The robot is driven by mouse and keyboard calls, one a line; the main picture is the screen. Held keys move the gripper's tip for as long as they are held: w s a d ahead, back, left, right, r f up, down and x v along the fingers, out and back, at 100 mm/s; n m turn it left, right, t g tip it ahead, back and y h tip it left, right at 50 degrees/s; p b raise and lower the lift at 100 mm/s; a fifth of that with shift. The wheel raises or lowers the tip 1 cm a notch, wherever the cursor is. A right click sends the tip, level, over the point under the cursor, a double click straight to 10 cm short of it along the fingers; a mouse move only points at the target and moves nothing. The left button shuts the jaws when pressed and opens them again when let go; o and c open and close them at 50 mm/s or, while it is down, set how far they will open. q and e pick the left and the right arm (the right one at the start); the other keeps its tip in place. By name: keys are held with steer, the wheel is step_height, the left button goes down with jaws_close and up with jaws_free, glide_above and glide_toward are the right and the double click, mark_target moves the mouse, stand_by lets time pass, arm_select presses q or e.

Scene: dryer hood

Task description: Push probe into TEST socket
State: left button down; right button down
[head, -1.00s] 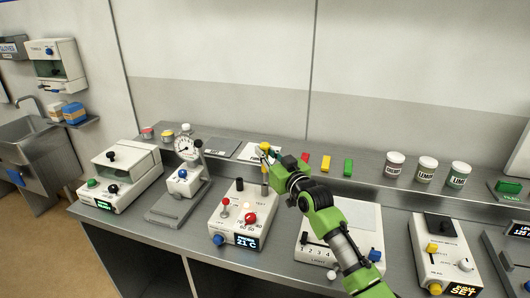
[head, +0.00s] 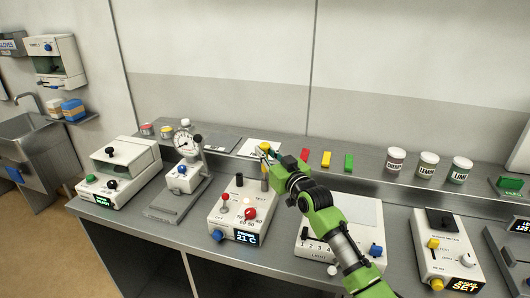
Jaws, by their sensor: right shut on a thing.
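My right gripper (head: 268,156) is shut on the probe, near its yellow top (head: 265,146). The probe (head: 264,176) is upright, with its shaft hanging down at the back right of the white temperature unit (head: 214,220). The unit has a blue display reading 21 °C, a black knob, a red dial, a lever and a blue knob. Its TEST label (head: 262,200) is small and hard to read. I cannot tell whether the probe's lower end touches the unit or sits in a socket. My left gripper is not in view.
A dial gauge stand (head: 187,150) and a hooded unit (head: 122,170) stand to the left. A slider unit (head: 313,232) is close on the right, partly behind my arm. Red, yellow and green blocks (head: 326,159) and labelled jars (head: 428,165) stand on the back shelf.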

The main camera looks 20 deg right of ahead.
mark_target(265, 171)
steer(key=shift+f+b, duration=1.1)
steer(key=shift+f, duration=0.65)
steer(key=c, duration=1.9)
jaws_free()
steer(key=s, duration=0.4)
steer(key=s+d, duration=0.1)
steer(key=s, duration=0.3)
steer(key=s+d, duration=0.1)
steer(key=s, duration=0.2)
steer(key=shift+s+d, duration=0.15)
steer(key=shift+s, duration=0.25)
steer(key=shift+f, duration=0.1)
